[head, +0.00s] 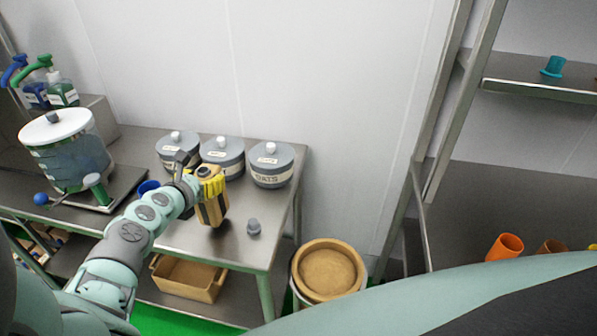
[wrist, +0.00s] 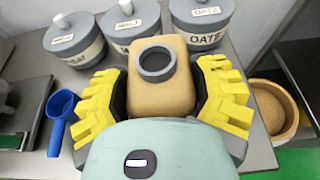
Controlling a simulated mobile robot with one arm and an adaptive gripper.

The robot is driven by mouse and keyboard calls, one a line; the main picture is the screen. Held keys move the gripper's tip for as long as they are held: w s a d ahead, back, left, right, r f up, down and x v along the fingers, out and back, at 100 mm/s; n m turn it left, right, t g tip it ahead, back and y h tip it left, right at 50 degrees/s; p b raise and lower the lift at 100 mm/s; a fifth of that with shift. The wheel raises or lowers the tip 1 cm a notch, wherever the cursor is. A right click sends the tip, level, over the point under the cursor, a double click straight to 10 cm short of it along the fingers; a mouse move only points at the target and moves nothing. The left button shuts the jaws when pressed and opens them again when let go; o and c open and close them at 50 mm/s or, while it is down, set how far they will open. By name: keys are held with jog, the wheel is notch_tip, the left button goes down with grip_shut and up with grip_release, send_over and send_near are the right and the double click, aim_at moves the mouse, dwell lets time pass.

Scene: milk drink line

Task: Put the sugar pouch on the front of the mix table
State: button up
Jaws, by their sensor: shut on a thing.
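My gripper (wrist: 164,100) has yellow ribbed fingers and is shut on a tan pouch (wrist: 170,94) with a grey ring-shaped neck, which I take to be the sugar pouch. The pouch also shows in the head view (head: 212,211), upright below the fingers, over the front part of the steel mix table (head: 184,240). I cannot tell whether its base touches the table. A small grey cap (head: 254,227) stands on the table to the right of the pouch.
Several grey lidded canisters stand along the back, one labelled OATS (head: 271,166). A blue scoop (wrist: 60,118) lies left of my gripper. A clear dispenser (head: 68,152) stands at the left. A round tan-topped bin (head: 328,275) is beyond the table's right edge.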

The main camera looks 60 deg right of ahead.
jog(key=shift+a+f, duration=0.15)
jog(key=shift+f, duration=0.95)
jog(key=shift+f+b, duration=0.2)
jog(key=shift+b, duration=0.2)
jog(key=o, duration=1.4)
jog(key=shift+r, duration=0.15)
jog(key=v, duration=1.2)
